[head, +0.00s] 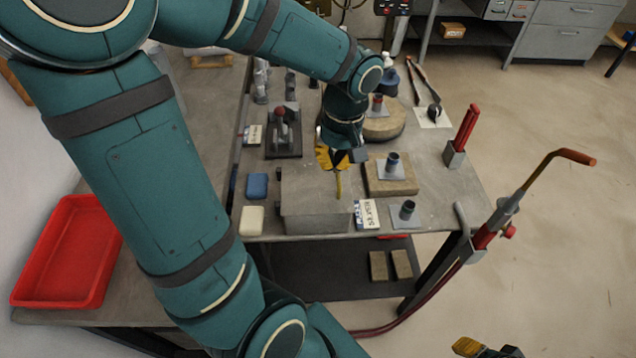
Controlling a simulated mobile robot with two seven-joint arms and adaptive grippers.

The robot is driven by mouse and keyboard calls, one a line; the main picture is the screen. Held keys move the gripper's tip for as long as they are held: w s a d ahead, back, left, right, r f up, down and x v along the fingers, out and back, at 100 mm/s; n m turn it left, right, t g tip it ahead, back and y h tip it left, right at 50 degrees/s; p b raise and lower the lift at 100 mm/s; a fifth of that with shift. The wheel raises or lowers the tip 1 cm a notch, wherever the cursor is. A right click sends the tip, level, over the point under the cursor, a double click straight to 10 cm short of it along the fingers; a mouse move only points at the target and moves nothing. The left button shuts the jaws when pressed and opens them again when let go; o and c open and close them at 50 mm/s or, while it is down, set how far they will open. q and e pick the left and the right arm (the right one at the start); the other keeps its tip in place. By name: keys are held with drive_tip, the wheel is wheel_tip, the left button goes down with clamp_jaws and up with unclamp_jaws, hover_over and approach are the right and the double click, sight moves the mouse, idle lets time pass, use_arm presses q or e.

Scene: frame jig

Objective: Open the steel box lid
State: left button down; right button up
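The grey steel box (305,208) stands near the front edge of the workbench. Its flat top looks closed and level. My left gripper (335,160), with yellow fingers, points down over the back part of the box top. A thin yellowish upright piece (338,185) shows just below the fingers, at the box top. I cannot tell whether the fingers touch it or hold it, nor how far apart they are. My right gripper (472,347) shows only in part at the bottom edge, over the floor, away from the box. Its opening cannot be made out.
A blue block (257,186) and a cream block (251,221) lie left of the box. A labelled card (366,214) and pipe stubs on plates (404,214) sit to its right. A red tray (68,255) is far left. A red-handled tool (500,215) stands off the bench's right side.

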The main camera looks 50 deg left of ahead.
use_arm(q)
drive_tip(key=r+p, duration=0.1)
drive_tip(key=s+a+r+p, duration=0.1)
drive_tip(key=r, duration=0.1)
drive_tip(key=s+r+p, duration=0.1)
drive_tip(key=p, duration=0.1)
drive_tip(key=shift+a+r, duration=0.3)
drive_tip(key=shift+r, duration=0.05)
drive_tip(key=c, duration=0.9)
unclamp_jaws()
drive_tip(key=shift+c, duration=0.2)
drive_tip(key=shift+r, duration=0.1)
wheel_tip(320, 180, up, 6)
drive_tip(key=w+d+p, duration=0.1)
drive_tip(key=p, duration=0.3)
drive_tip(key=shift+w+d+p, duration=0.15)
drive_tip(key=shift+w+p, duration=0.1)
drive_tip(key=shift+p, duration=0.1)
